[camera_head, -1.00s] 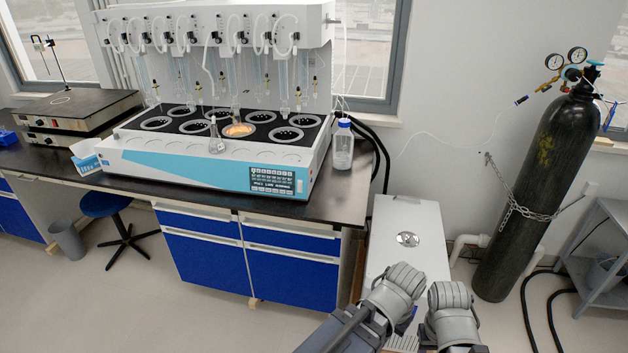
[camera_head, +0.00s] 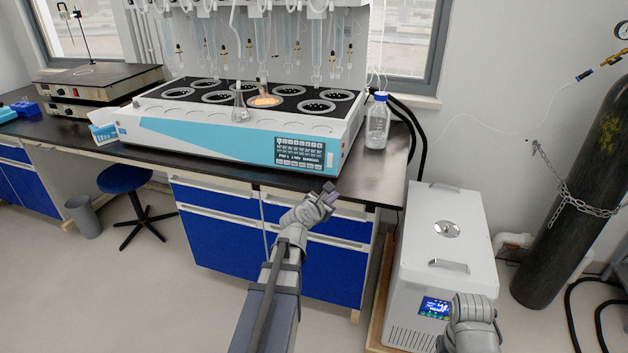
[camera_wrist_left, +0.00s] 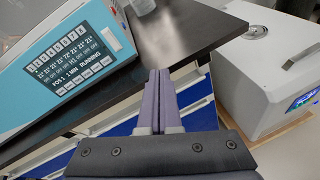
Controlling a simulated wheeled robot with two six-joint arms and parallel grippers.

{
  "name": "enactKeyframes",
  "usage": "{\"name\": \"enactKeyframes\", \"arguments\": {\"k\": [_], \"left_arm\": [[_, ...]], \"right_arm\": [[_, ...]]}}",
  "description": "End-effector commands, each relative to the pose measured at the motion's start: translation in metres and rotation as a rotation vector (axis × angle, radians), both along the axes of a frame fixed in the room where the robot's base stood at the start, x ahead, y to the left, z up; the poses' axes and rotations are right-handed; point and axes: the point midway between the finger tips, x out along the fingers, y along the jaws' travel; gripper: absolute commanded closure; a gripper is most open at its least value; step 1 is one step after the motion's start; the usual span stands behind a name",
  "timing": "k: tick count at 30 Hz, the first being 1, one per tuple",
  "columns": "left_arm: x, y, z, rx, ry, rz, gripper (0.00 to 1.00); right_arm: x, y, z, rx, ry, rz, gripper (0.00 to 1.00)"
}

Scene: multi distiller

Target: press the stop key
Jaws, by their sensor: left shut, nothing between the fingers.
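The multi distiller (camera_head: 225,140) stands on the dark bench, with a blue and white front. Its control panel (camera_head: 300,152) is at the front right. In the left wrist view the panel (camera_wrist_left: 72,62) is at the upper left, with a numbered key row above and a lower key row. Its screen reads RUNNING. The stop key's label is too small to read. My left gripper (camera_head: 329,190) is shut and empty, in front of the bench edge, below and right of the panel, apart from it. Its closed fingers (camera_wrist_left: 162,100) point up in the wrist view.
A clear bottle with a blue cap (camera_head: 377,122) stands right of the distiller. One distiller position glows orange (camera_head: 265,101). A white chiller (camera_head: 445,250) stands on the floor right of the bench. A chained gas cylinder (camera_head: 580,190) is at the right.

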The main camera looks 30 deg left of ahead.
Motion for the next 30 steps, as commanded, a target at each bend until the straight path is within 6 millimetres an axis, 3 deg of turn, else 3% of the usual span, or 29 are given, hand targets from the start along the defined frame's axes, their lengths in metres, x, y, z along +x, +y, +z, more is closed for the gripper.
{"name": "enactKeyframes", "arguments": {"k": [1,3,9,22,26,30], "left_arm": [[-0.002,0.024,-0.004,-0.074,-0.04,0.073,1.0],[-0.005,0.048,0.0,-0.162,-0.092,0.153,1.0],[-0.013,0.085,0.005,-0.3,-0.176,0.268,1.0],[-0.012,0.089,0.007,-0.314,-0.186,0.28,1.0],[0.002,0.093,0.003,-0.313,-0.185,0.279,1.0],[0.029,0.1,-0.002,-0.313,-0.184,0.277,1.0]], "right_arm": [[0.0,0.0,-0.011,0.0,0.0,0.0,0.5],[0.0,0.0,-0.016,0.0,0.0,0.0,0.5],[0.0,0.0,-0.021,0.0,0.0,0.0,0.5],[0.0,0.0,-0.021,0.0,0.0,0.0,0.5],[0.0,0.0,-0.024,0.0,0.0,0.0,0.5],[0.0,0.0,-0.03,0.0,0.0,0.0,0.5]]}}
